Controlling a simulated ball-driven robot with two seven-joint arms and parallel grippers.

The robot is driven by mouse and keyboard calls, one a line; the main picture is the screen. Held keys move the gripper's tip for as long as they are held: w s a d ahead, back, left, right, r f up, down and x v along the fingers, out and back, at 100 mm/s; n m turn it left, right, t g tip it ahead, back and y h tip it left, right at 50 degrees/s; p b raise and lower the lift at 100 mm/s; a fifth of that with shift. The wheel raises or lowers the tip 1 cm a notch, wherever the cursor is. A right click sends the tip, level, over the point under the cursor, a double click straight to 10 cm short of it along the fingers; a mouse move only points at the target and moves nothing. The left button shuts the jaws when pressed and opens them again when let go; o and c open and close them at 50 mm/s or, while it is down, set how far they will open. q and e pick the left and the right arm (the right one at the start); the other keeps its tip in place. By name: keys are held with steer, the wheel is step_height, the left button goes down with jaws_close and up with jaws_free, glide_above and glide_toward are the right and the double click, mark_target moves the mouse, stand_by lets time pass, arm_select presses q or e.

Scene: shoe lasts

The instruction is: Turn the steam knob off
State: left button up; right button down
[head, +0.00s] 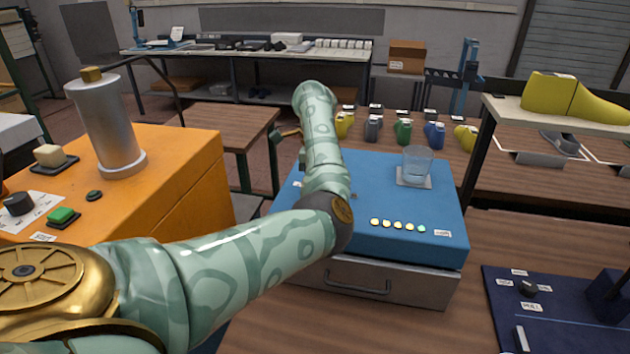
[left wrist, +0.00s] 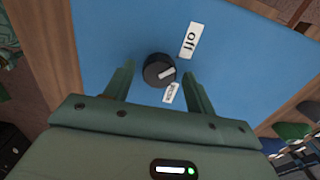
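In the left wrist view a round black knob (left wrist: 157,69) with a pale pointer bar sits on a blue surface. A white "off" label (left wrist: 189,40) lies above and right of it; a smaller label (left wrist: 170,93), too small to read, lies below. The pointer is turned to the right, between the two labels. My left gripper (left wrist: 158,72) is open, its fingers on either side of the knob; I cannot tell whether they touch it. In the head view the blue machine (head: 400,205) stands mid-picture; my left arm hides the knob. My right gripper is out of view.
A glass of water (head: 417,163) stands on the blue machine's top, behind a row of small lights (head: 397,226). An orange machine (head: 185,165) with a metal cylinder (head: 107,125) stands left. A dark blue panel (head: 545,310) lies right. Shoe lasts line the back.

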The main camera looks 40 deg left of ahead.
arm_select(q)
step_height(320, 180, up, 16)
steer(key=p, duration=0.3)
steer(key=shift+p, duration=0.4)
steer(key=shift+r, duration=0.1)
